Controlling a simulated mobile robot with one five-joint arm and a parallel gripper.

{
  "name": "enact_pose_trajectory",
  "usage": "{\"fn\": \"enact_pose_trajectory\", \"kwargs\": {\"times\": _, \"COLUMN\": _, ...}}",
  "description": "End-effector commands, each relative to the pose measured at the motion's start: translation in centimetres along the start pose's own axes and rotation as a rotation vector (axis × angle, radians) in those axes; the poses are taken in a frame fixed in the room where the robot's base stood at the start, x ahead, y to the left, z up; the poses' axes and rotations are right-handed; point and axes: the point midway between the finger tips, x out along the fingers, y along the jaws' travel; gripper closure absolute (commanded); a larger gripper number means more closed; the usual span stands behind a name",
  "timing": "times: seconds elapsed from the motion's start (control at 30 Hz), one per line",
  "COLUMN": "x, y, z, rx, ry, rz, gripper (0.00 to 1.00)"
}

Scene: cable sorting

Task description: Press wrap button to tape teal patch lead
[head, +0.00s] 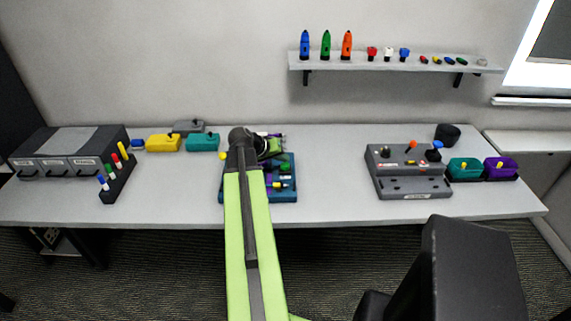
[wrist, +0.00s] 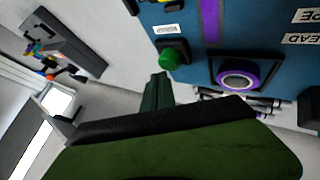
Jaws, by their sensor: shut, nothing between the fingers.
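The blue taping station (head: 289,193) stands mid-table, partly covered by my arm. In the wrist view its blue panel (wrist: 270,45) carries a round green button (wrist: 169,58) on a dark base and a purple ring-shaped roll (wrist: 238,79) in a dark frame. My gripper (wrist: 160,80) is shut and empty, its tips close to the green button; I cannot tell if they touch it. I cannot make out the teal patch lead in either view.
A grey console (head: 412,188) with an orange-topped lever stands to the right, beside teal (head: 465,169) and purple (head: 500,169) bins. Grey drawers (head: 70,160) and a marker rack (head: 118,182) are at left. Yellow (head: 163,143) and teal (head: 203,143) boxes stand behind. Table between station and console is clear.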

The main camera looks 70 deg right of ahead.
Motion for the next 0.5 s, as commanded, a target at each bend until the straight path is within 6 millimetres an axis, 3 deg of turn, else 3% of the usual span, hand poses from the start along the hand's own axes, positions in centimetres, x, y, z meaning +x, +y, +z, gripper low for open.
{"fn": "enact_pose_trajectory", "kwargs": {"times": 0.5, "x": 0.44, "y": -0.31, "z": 0.32, "rx": 0.000, "ry": 0.000, "rz": 0.000, "gripper": 1.00}}
